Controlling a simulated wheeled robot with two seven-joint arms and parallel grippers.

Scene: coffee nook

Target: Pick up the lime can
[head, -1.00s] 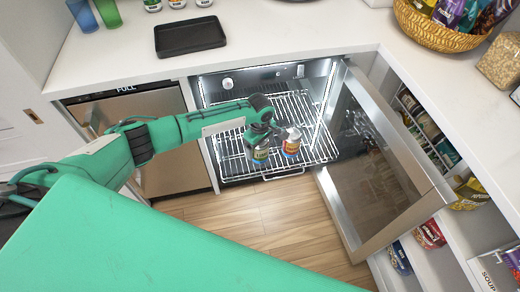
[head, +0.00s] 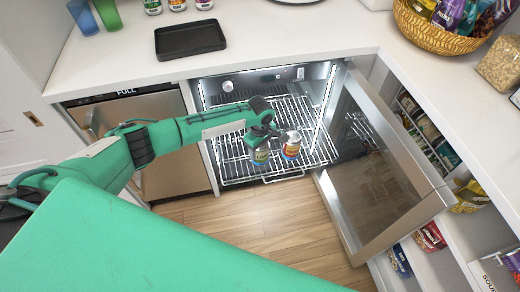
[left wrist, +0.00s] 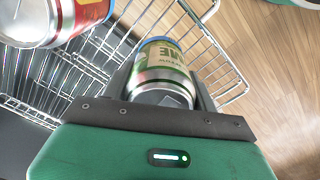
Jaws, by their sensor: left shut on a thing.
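The lime can (left wrist: 163,66), green and white with a silver end and part of its lettering showing, is between the fingers of my left gripper (left wrist: 160,90) in the left wrist view. My left gripper is shut on it. In the head view the lime can (head: 262,157) shows below my left gripper (head: 262,143), over the front part of the pulled-out wire rack (head: 235,165) of the open fridge. I cannot tell whether the can touches the rack. My right gripper is not in view.
A red and orange can (head: 291,147) stands close to the right of the lime can; it also shows in the left wrist view (left wrist: 75,15). The open fridge door (head: 385,170) stands to the right. The wooden floor (head: 250,215) in front is clear.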

